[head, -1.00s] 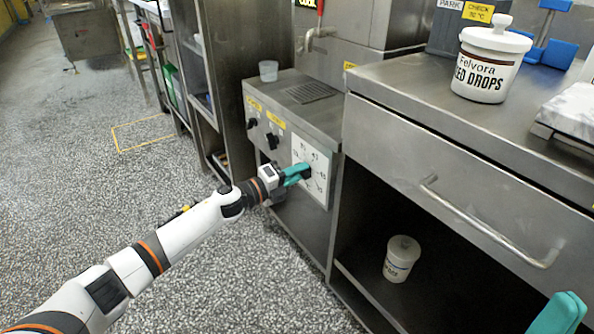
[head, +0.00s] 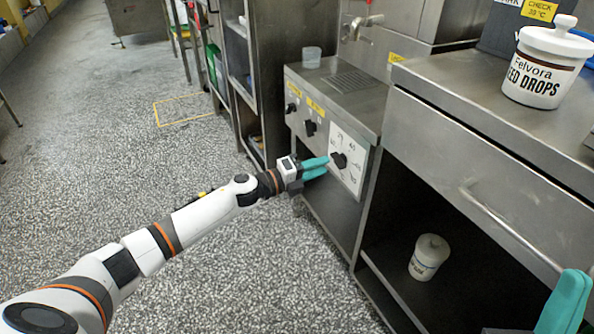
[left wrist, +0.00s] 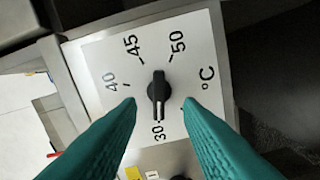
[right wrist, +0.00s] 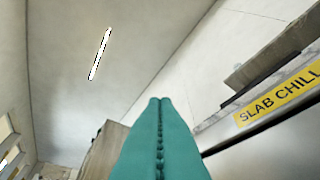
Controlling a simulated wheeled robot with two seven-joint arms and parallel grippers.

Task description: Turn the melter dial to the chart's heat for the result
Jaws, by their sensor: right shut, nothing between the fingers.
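The melter dial is a white plate (left wrist: 95,62) marked 30, 40, 45, 50 and °C in the left wrist view. Its black knob (left wrist: 158,92) has a white line at the end towards the 30 mark. The knob (head: 339,160) also shows on the cabinet front in the head view. My left gripper (head: 326,168) is open just short of the knob; its teal fingers (left wrist: 160,103) frame the knob without visibly touching it. My right gripper (head: 573,285) is shut and empty at the lower right; its fingers (right wrist: 159,102) meet in the right wrist view. I see no full chart.
Two smaller black knobs (head: 310,128) sit left of the dial under yellow labels. A Felvora drops jar (head: 540,75) stands on the counter, and another white jar (head: 428,257) on the shelf below. A yellow CHECK sign (head: 540,10) stands behind; its number is hard to read.

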